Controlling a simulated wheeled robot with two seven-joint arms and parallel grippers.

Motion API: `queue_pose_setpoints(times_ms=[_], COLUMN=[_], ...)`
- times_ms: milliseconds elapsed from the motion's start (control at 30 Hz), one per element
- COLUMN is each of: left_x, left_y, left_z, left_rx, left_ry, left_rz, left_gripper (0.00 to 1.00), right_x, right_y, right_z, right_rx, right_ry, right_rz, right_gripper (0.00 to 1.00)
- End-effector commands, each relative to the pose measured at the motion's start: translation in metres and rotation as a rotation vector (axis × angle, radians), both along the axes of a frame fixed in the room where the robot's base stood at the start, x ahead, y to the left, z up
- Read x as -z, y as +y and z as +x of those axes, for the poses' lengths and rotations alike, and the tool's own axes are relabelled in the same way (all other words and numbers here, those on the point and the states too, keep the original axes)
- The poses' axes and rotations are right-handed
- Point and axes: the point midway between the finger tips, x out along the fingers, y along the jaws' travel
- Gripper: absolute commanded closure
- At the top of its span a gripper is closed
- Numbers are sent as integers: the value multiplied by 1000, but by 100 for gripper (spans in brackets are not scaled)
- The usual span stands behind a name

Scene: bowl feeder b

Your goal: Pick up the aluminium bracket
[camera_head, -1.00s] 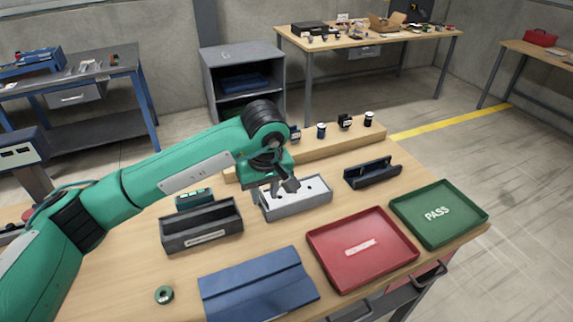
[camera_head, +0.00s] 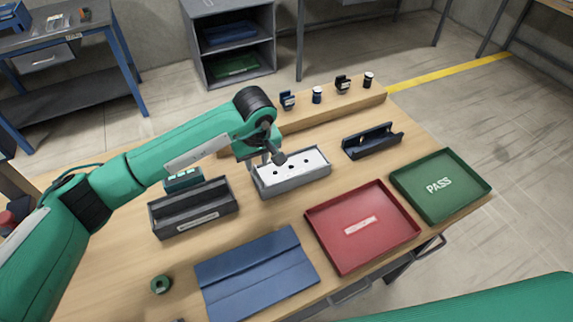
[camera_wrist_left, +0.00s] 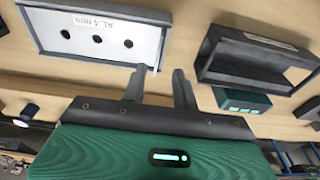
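A pale flat piece with several dark holes, likely the aluminium bracket (camera_head: 290,167), lies in a grey open box (camera_head: 296,187). In the left wrist view this pale piece (camera_wrist_left: 98,36) shows three holes in a row and a label that seems to read AL 4 mm. My left gripper (camera_head: 265,159) is above the back left end of the grey box. In the left wrist view its two fingers (camera_wrist_left: 159,77) stand apart with nothing between them, beside the box's end. My right gripper is out of view.
A dark grey open box (camera_head: 194,213) and a green device (camera_head: 183,180) stand left of the grey box. A dark holder (camera_head: 372,143) is at right. A red tray (camera_head: 330,248), green PASS tray (camera_head: 468,195), blue mat (camera_head: 255,279) and green ring (camera_head: 161,284) lie in front.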

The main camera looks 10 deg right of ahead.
Motion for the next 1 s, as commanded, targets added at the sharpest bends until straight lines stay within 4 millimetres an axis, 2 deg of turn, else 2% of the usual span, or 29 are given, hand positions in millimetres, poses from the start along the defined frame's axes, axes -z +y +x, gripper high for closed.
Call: queue_pose_setpoints(times_ms=[167, 333, 500, 800, 967, 1000], left_x=[8, 27, 47, 53, 53, 53], left_y=[-1, -2, -2, -1, -1, -1], left_z=[1, 4, 6, 8, 8, 8], left_rx=[0, -1, 0, 1, 0, 0], left_ry=[3, 4, 3, -1, -1, -1], left_rz=[-2, 0, -1, 0, -1, -1], left_gripper=[71, 71, 71, 71, 100, 100], right_x=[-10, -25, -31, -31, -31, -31], right_y=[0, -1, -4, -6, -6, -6], right_z=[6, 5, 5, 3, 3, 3], right_rx=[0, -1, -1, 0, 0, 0], right_ry=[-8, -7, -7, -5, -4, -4], right_rz=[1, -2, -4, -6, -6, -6], right_gripper=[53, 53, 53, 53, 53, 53])
